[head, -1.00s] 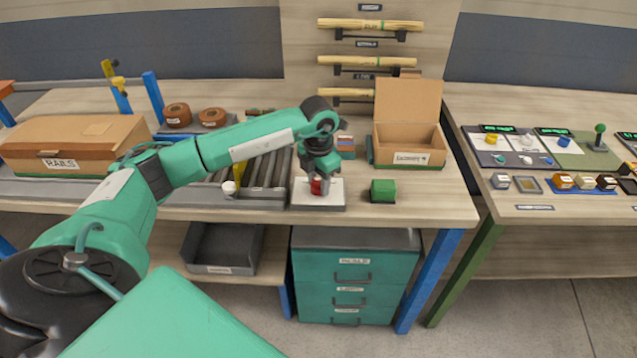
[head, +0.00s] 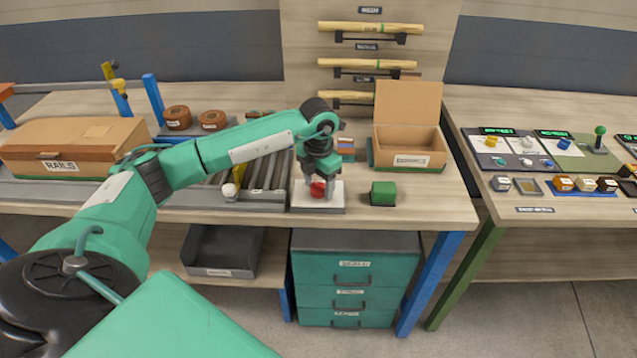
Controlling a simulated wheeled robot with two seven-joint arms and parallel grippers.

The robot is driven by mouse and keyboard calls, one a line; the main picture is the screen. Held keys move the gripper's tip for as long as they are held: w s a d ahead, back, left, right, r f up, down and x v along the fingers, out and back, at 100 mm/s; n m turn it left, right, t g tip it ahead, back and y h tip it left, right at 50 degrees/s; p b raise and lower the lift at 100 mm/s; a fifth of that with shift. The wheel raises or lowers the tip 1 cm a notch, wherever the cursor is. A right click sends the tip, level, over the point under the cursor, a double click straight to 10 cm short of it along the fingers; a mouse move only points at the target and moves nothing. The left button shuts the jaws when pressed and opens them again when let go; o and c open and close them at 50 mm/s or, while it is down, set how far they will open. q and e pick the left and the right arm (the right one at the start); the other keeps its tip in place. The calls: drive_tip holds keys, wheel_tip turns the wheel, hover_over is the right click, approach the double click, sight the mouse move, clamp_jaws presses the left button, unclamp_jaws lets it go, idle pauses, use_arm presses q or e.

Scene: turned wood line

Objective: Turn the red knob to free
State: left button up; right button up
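The red knob (head: 318,189) sits on a white-topped block (head: 331,199) near the front edge of the bench. My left gripper (head: 318,192) points down over the block with its fingers on either side of the knob. The fingers partly hide the knob, and they look closed against it, though contact is hard to make out at this size. No marking for free can be read on the block. My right gripper is not in view.
A green cube (head: 383,193) stands just right of the block. An open cardboard box (head: 408,160) is behind it. A second bench (head: 545,235) with control panels stands at right.

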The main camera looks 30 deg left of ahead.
sight(319, 184)
use_arm(q)
drive_tip(key=shift+r, duration=0.1)
wheel_tip(319, 184, up, 14)
drive_tip(key=b, duration=0.2)
drive_tip(key=shift+f, duration=0.2)
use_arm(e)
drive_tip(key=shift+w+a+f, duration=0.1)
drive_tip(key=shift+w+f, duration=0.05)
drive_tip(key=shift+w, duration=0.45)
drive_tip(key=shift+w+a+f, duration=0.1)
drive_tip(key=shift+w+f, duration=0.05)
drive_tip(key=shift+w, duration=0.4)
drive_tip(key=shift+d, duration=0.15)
